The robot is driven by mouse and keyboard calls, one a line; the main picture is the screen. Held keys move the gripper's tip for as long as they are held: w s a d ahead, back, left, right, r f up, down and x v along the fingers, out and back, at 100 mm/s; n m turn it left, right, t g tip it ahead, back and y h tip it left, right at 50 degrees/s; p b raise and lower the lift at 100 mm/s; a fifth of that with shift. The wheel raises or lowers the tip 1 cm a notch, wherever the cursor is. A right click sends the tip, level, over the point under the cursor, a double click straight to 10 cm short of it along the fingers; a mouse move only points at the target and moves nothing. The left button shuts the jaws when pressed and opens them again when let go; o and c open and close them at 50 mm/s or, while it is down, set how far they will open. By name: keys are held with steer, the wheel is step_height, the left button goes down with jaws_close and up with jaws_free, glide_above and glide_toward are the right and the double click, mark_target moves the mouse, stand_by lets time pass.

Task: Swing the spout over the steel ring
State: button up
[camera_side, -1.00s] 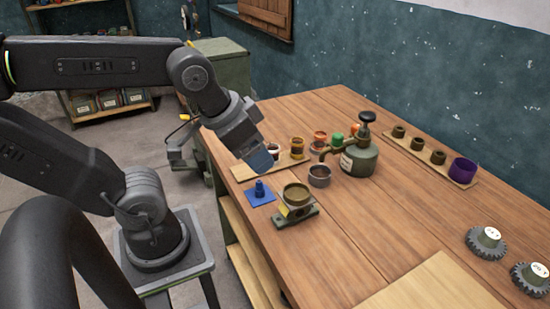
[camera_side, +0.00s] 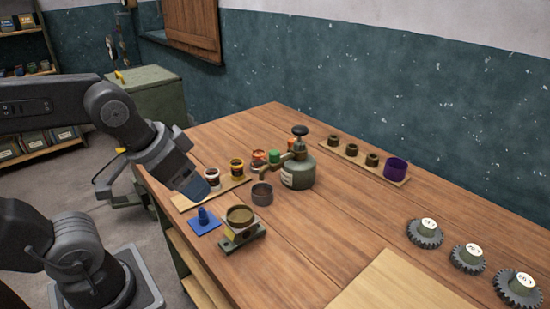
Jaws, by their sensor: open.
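A green-grey pump can (camera_side: 299,172) with a black knob stands on the wooden table. Its spout (camera_side: 275,162) points left toward a small grey steel ring (camera_side: 262,194). The spout's tip appears just above and behind the ring's rim; I cannot tell whether it is directly over it.
Dark rings and a purple cup (camera_side: 396,169) line the back. Gears (camera_side: 424,233) stand right.

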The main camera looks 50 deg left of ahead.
stand_by(0.4)
steer(key=shift+w+r, duration=0.25)
steer(key=shift+c, duration=1.2)
step_height(320, 180, up, 4)
steer(key=m+g, duration=0.6)
steer(key=m, duration=0.3)
glide_above(274, 152)
step_height(274, 152, down, 13)
steer(key=shift+w+f, duration=0.1)
jaws_close()
